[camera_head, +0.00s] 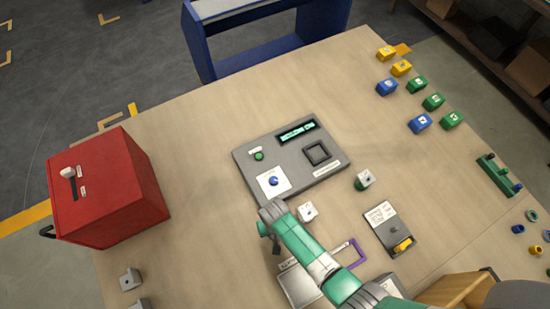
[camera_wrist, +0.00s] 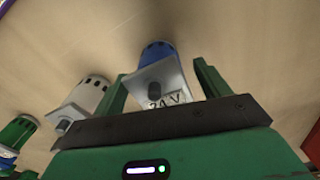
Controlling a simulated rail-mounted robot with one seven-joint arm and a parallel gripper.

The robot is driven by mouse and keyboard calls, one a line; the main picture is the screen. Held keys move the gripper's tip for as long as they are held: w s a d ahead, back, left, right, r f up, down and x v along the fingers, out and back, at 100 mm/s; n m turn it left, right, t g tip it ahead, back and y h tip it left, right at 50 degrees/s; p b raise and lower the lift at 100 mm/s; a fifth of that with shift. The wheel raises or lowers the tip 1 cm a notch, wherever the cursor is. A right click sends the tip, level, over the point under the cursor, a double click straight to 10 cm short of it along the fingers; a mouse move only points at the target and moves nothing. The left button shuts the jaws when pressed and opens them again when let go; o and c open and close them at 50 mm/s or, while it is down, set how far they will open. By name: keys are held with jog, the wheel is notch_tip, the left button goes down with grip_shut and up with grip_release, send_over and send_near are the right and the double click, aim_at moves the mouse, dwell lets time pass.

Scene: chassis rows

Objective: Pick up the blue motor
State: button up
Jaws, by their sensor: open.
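The blue motor (camera_wrist: 157,54) shows in the wrist view as a blue slotted cylinder with a square silver flange, a dark shaft and a white 24 V label. My gripper (camera_wrist: 160,73) is open, with one green finger on each side of the motor. I cannot tell whether either finger touches it. In the head view my gripper (camera_head: 269,228) is over the table by the front edge of the grey panel; I cannot make out the blue motor there. A white motor (camera_wrist: 91,92) and a green motor (camera_wrist: 18,130) stand to its left in the wrist view.
In the head view, the grey panel (camera_head: 325,178) lies just beyond my gripper. The white motor (camera_head: 307,211) and green motor (camera_head: 364,179) stand to its right. A red box (camera_head: 110,190) is at the left, with clear table between. Small coloured blocks (camera_head: 420,122) line the right.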

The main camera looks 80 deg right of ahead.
jog(key=c, duration=1.5)
jog(key=shift+r, duration=0.7)
jog(key=shift+c, duration=0.3)
notch_tip(320, 180, up, 2)
jog(key=shift+p, duration=0.35)
jog(key=s+a, duration=0.3)
jog(key=a, duration=0.1)
jog(key=s+a+r, duration=0.1)
jog(key=s+a, duration=0.2)
jog(key=a, duration=0.1)
jog(key=s+a, duration=0.3)
jog(key=a, duration=0.1)
jog(key=shift+s+a+r, duration=0.15)
jog(key=shift+s+r, duration=0.05)
jog(key=shift+s, duration=0.05)
grip_shut()
jog(key=shift+s+a+r, duration=0.1)
jog(key=shift+s+a, duration=0.05)
jog(key=shift+a, duration=0.05)
jog(key=shift+p, duration=0.35)
